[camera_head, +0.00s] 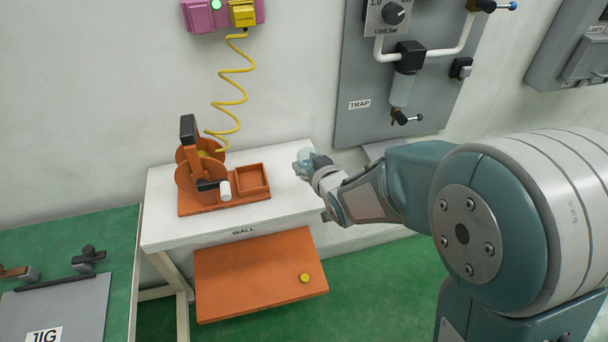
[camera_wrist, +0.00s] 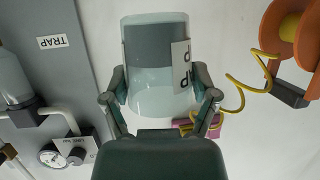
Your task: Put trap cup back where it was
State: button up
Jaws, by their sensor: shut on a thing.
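My gripper (camera_wrist: 160,80) is shut on a clear, tapered cup (camera_wrist: 160,103), with one finger on each side. A dark grey area and a white label with upside-down lettering show on or through the cup. In the head view the cup (camera_head: 304,156) is small, partly hidden by my gripper (camera_head: 312,163), and appears near the right end of the white table. The trap (camera_head: 402,88) is on the grey wall panel, above and right of my gripper. It has a black head, a translucent bowl and a drain valve below. A TRAP label (camera_head: 359,104) is left of it.
The white table (camera_head: 290,205) carries an orange reel stand (camera_head: 205,205) with an open tray (camera_head: 252,180). A yellow coiled hose (camera_head: 232,95) rises to a pink wall box (camera_head: 205,15). An orange panel (camera_head: 245,285) is below the table. A green bench (camera_head: 75,235) stands left.

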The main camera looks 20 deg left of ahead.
jog(key=w+f, duration=0.1)
jog(key=w+a+f, duration=0.1)
jog(key=f, duration=0.1)
jog(key=w+a+f, duration=0.1)
jog(key=f, duration=0.1)
jog(key=shift+w+a+f, duration=0.2)
jog(key=shift+w, duration=0.1)
notch_tip(320, 180, down, 3)
jog(key=shift+d+f, duration=0.1)
jog(key=o, duration=1.1)
jog(key=shift+o, duration=0.2)
jog(key=shift+r, duration=0.2)
jog(key=v, duration=1.2)
